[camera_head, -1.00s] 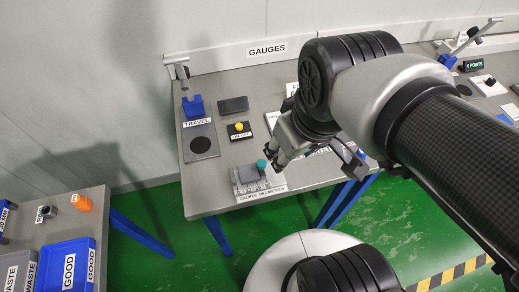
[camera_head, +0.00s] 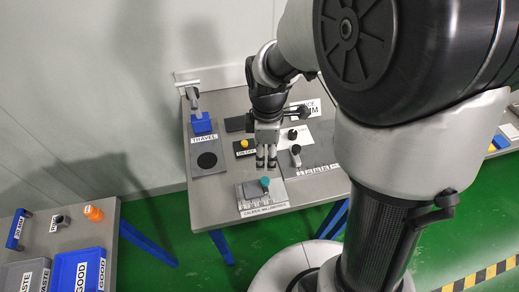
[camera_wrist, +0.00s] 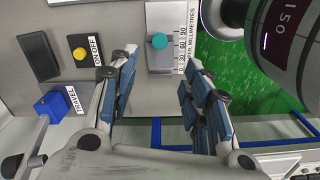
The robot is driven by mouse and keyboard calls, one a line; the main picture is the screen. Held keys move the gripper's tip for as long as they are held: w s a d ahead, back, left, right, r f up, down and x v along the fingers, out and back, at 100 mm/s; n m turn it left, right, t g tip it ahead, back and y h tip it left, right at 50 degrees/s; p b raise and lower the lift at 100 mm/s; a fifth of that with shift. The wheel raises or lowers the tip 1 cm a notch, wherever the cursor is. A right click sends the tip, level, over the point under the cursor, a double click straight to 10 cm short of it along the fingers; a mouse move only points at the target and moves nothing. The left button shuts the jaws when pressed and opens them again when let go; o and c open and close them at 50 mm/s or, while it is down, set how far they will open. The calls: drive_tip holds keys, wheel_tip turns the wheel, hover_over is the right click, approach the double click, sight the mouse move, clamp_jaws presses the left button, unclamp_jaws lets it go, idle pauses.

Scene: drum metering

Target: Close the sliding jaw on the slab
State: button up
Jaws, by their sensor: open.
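The caliper (camera_head: 277,204), labelled CALIPER, MILLIMETRES, lies at the table's front edge in the head view. Its sliding jaw carries a teal knob (camera_head: 265,182). A grey block, apparently the slab (camera_head: 251,190), sits left of the knob; I cannot tell whether the jaw touches it. My gripper (camera_head: 266,163) is open, pointing down just behind the knob in the head view. In the wrist view the teal knob (camera_wrist: 159,40) shows between and beyond the two fingers of my gripper (camera_wrist: 160,72), with nothing held.
The ON/OFF box with a yellow button (camera_head: 244,143) stands behind the caliper to the left. The TRAVEL gauge with a blue block (camera_head: 201,124) is farther left. A small post gauge (camera_head: 295,152) stands to the right. A blue GOOD tray (camera_head: 82,270) is on the left table.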

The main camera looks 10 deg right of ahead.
sight(265, 180)
wheel_tip(265, 180, down, 13)
drive_tip(key=b, duration=0.4)
drive_tip(key=shift+f, duration=0.1)
drive_tip(key=shift+c, duration=0.3)
drive_tip(key=c, duration=0.8)
drive_tip(key=shift+o, duration=0.2)
drive_tip(key=o, duration=0.8)
